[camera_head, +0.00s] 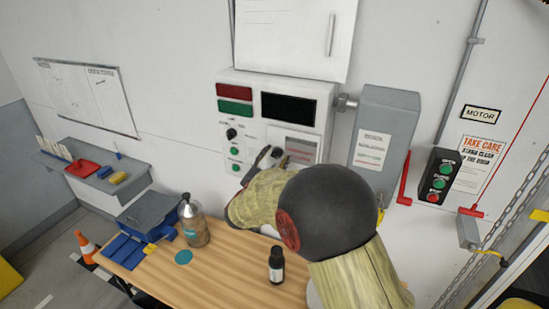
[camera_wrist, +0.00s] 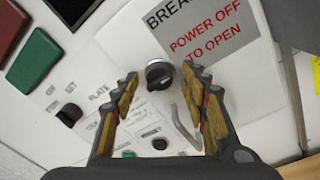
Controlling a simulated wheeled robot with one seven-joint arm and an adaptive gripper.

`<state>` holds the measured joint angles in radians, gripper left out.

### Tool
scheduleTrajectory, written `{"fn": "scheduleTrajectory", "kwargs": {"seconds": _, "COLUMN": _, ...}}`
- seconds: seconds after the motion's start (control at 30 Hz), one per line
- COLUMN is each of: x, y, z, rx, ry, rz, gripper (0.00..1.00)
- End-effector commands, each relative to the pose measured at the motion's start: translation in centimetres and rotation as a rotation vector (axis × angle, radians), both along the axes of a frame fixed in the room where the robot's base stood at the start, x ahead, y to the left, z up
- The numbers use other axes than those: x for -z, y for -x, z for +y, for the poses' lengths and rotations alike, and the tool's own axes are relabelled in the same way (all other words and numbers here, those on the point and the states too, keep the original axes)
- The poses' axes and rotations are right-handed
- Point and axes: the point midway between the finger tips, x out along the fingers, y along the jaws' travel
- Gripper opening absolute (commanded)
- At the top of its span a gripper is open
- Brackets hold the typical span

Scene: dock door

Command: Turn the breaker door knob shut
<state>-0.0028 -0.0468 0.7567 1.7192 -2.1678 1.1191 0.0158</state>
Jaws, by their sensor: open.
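My gripper (camera_wrist: 160,78) is open in the wrist view. Its two yellow-padded fingers lie on either side of the knob, with gaps showing between pads and knob, so it holds nothing. I cannot tell how deep the fingertips reach. A grey curved handle (camera_wrist: 184,128) shows between the fingers, below the knob. In the head view my gripper (camera_head: 268,156) is at the white control panel (camera_head: 235,82), and my arm hides its lower part.
Another black knob (camera_wrist: 69,115) and a green button sit left on the panel. A grey box (camera_head: 395,110) with a red lever (camera_head: 404,180) is at the right. The wooden table (camera_head: 225,268) below carries a spray bottle (camera_head: 193,222) and a dark bottle (camera_head: 276,268).

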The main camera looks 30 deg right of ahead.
Motion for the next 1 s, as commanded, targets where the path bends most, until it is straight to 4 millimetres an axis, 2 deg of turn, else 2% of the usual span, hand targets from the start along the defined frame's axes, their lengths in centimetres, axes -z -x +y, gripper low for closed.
{"fn": "scheduleTrajectory", "kwargs": {"seconds": 0.17, "x": 0.01, "y": 0.00, "z": 0.01, "rx": 0.000, "ry": 0.000, "rz": 0.000, "gripper": 0.43}}
{"fn": "scheduleTrajectory", "kwargs": {"seconds": 0.9, "x": 0.02, "y": 0.02, "z": 0.02, "rx": 0.001, "ry": 0.000, "rz": 0.000, "gripper": 0.01}}
{"fn": "scheduleTrajectory", "kwargs": {"seconds": 1.0, "x": 0.02, "y": 0.02, "z": 0.02, "rx": 0.001, "ry": 0.000, "rz": 0.001, "gripper": 0.01}}
